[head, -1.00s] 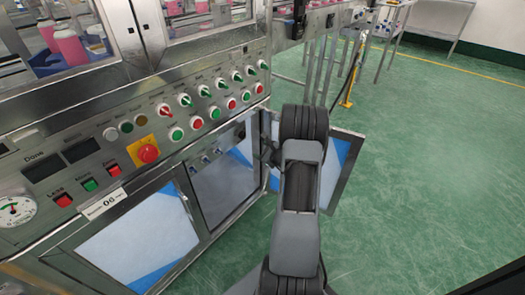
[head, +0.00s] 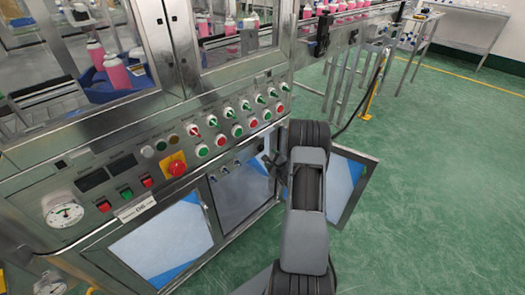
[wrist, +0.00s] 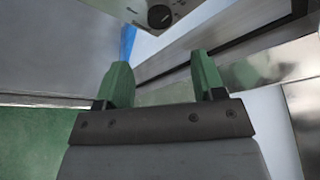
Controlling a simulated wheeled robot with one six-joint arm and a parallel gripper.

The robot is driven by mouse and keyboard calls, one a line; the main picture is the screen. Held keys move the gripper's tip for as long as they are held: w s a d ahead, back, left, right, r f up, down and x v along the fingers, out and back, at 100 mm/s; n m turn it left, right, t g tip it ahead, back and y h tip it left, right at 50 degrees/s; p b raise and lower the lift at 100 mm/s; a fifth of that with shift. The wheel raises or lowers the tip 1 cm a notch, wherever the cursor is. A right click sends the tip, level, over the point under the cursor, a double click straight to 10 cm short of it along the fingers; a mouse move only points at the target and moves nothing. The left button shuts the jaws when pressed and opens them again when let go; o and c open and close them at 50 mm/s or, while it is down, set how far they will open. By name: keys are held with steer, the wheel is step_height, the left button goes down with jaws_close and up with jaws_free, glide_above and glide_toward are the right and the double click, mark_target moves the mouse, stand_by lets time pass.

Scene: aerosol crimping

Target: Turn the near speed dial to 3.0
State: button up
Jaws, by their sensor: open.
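A round black dial (wrist: 159,16) on a pale metal plate shows at the top of the wrist view, beyond my fingertips; its reading is too small to tell. My gripper (wrist: 162,72) is open and empty, its two green fingers apart and clear of the dial. In the head view, small dark dials (head: 225,170) sit in a row inside the open lower cabinet, under the button panel. I cannot tell which of them the wrist view shows. My arm hides part of the cabinet's right side, and my gripper is at the cabinet opening there.
The control panel (head: 130,175) above carries several switches, buttons and a red emergency knob (head: 177,168). An open cabinet door (head: 350,185) stands to the right of my arm. A metal frame edge (wrist: 225,40) runs close to my right finger. Green floor at right is free.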

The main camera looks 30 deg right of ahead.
mark_target(261, 149)
steer(key=b+x, duration=0.1)
steer(key=x, duration=0.9)
steer(key=shift+w+b, duration=0.2)
steer(key=shift+b, duration=0.15)
steer(key=c, duration=0.9)
